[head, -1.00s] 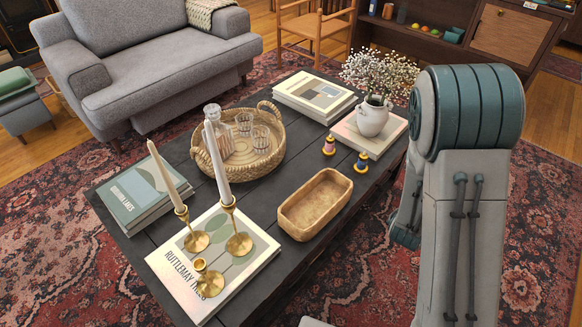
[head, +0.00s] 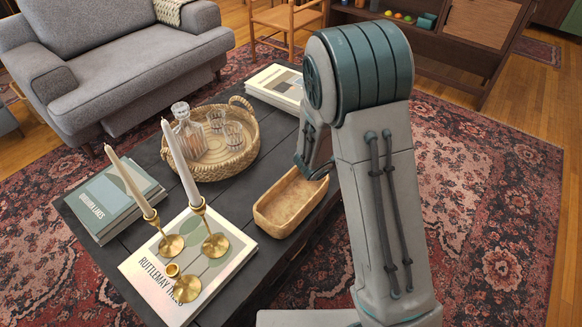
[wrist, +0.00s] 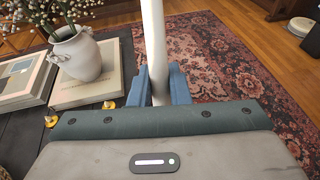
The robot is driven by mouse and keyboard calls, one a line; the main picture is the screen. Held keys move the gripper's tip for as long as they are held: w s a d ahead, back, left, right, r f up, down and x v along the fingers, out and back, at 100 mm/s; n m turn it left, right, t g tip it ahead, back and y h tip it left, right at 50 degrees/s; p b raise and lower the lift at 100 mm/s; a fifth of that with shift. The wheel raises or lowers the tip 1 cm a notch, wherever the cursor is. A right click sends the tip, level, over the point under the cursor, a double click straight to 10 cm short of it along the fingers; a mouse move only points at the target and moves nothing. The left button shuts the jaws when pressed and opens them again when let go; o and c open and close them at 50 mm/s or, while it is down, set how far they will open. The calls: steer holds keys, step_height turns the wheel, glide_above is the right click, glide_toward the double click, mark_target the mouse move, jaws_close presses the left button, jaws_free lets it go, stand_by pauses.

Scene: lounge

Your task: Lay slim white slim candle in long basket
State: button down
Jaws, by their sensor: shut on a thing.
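My gripper (wrist: 161,88) is shut on a slim white candle (wrist: 154,40), which stands up between the blue fingers in the wrist view. Its upper end runs out of the frame and its lower end is hidden by the gripper body. The long basket (head: 272,228), tan and oblong with rounded corners, sits on the dark table just left of my arm. The part of its inside that shows looks empty.
On the table (head: 98,258) are brass candlesticks, two holding candles (head: 181,165) (head: 130,182) and one empty (head: 182,287), a round wicker tray (head: 240,165) with a decanter and glasses, and books. A white flower vase (wrist: 76,57) stands on books.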

steer(key=m+g, duration=0.1)
steer(key=f+m+g+h, duration=0.1)
steer(key=g, duration=0.1)
steer(key=shift+s+d+f+m, duration=0.1)
steer(key=shift+d+f+m, duration=0.1)
steer(key=shift+d+m, duration=0.15)
step_height(320, 180, down, 5)
steer(key=s+m+g+y+b, duration=0.1)
steer(key=s+m+g+y, duration=0.15)
steer(key=m+g, duration=0.65)
steer(key=m+t+y+b, duration=0.25)
steer(key=m+y, duration=0.65)
steer(key=m, duration=1.3)
glide_above(291, 195)
step_height(291, 195, down, 3)
steer(key=shift+s+f+b, duration=0.1)
steer(key=shift+f+b, duration=3.5)
steer(key=shift+f, duration=1.65)
steer(key=c, duration=1.3)
jaws_free()
